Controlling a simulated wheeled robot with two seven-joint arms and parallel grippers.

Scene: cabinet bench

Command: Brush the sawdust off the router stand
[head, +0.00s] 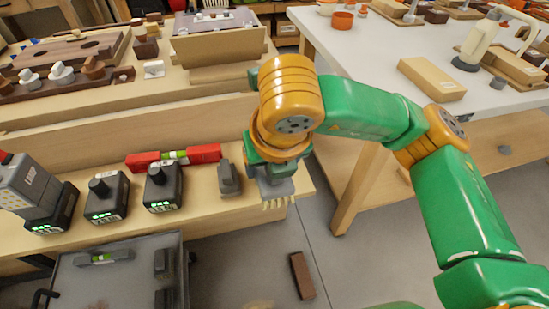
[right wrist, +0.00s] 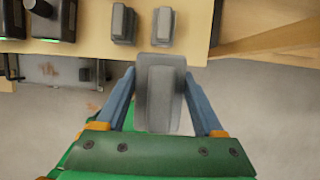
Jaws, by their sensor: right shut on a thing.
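My right gripper (head: 274,178) is shut on a grey brush (head: 281,188) with pale bristles that point down. In the right wrist view the grey brush (right wrist: 160,95) sits between the two blue fingers of the gripper (right wrist: 160,80). A grey flat-topped stand (head: 135,267), probably the router stand, is at the lower left, left of and below the brush. Faint brown sawdust (head: 98,304) shows near its front edge. My left gripper is not in view.
The bench shelf (head: 215,205) holds black battery units (head: 107,197), a red level (head: 205,154) and a grey block (head: 229,179). Small items, including a green-marked one (head: 103,257), lie on the stand. A brown block (head: 301,275) lies on the floor. A white table (head: 365,50) stands at right.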

